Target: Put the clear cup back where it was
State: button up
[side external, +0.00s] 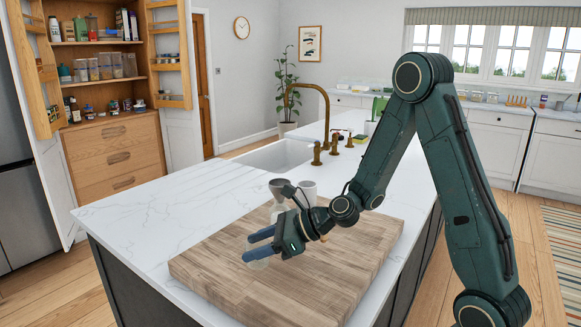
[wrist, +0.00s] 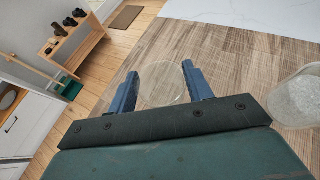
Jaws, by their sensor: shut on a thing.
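The clear cup (wrist: 160,84) is between the two blue fingers of my gripper (wrist: 160,80) in the wrist view. Its rim shows as a faint round outline. My gripper is shut on it. In the side view my gripper (side external: 257,245) is low over the wooden board (side external: 215,280), and a faint part of the clear cup (side external: 258,264) shows below the fingers. I cannot tell whether the cup touches the board.
A grey cup (side external: 280,189) and a pale cup (side external: 308,190) stand behind my gripper. A frosted cup (wrist: 298,98) is at the wrist view's right edge. The board's near part is clear. The sink (side external: 275,156) and brass tap (side external: 318,100) lie beyond.

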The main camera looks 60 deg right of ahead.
jog(key=shift+f, duration=0.3)
jog(key=shift+f, duration=0.2)
jog(key=o, duration=1.1)
jog(key=shift+r, duration=0.2)
jog(key=shift+v, duration=3.8)
jog(key=shift+a, duration=0.1)
